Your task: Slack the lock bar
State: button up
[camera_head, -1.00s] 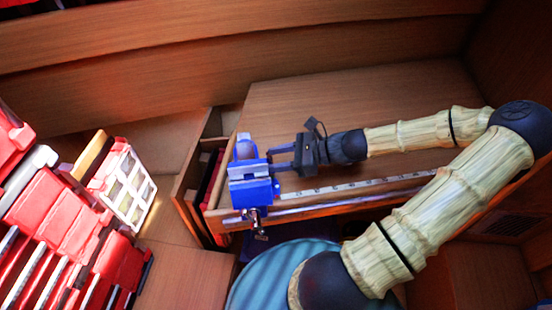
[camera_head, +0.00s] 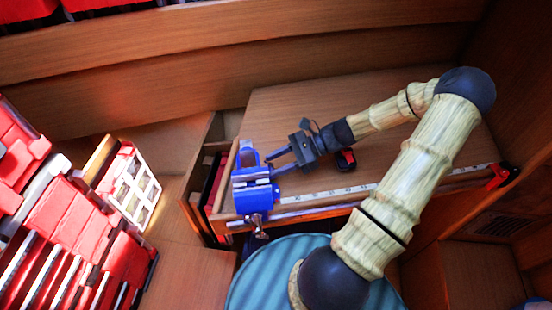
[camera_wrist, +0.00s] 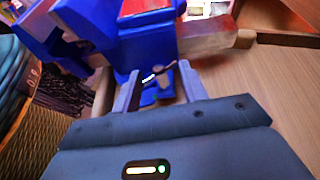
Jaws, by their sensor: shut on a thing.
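A blue vise (camera_head: 252,188) is clamped at the left front corner of the wooden bench, with its metal clamp screw (camera_head: 258,226) below the edge. My gripper (camera_head: 273,164) reaches the vise's right side from the right. In the wrist view, its fingers (camera_wrist: 158,76) are shut on a short dark bar with a bright streak, which I take to be the lock bar (camera_wrist: 154,75). The bar lies slantwise against the blue vise body (camera_wrist: 150,50). Its ends are partly hidden by the fingers.
A ruler strip (camera_head: 330,193) runs along the bench's front edge. Red cases (camera_head: 75,225) stand at left. The back of the bench (camera_head: 300,105) is clear.

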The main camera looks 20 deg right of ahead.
jog(key=n+g, duration=0.2)
jog(key=w+n+g+p, duration=0.1)
jog(key=n+g, duration=0.1)
jog(key=g, duration=0.1)
jog(key=shift+n, duration=0.3)
jog(key=o, duration=0.8)
jog(key=shift+a, duration=0.1)
jog(key=b+v, duration=0.4)
jog(key=v, duration=1.3)
jog(key=shift+w+r+b, duration=0.15)
jog(key=shift+r+b, duration=0.05)
jog(key=shift+b, duration=0.2)
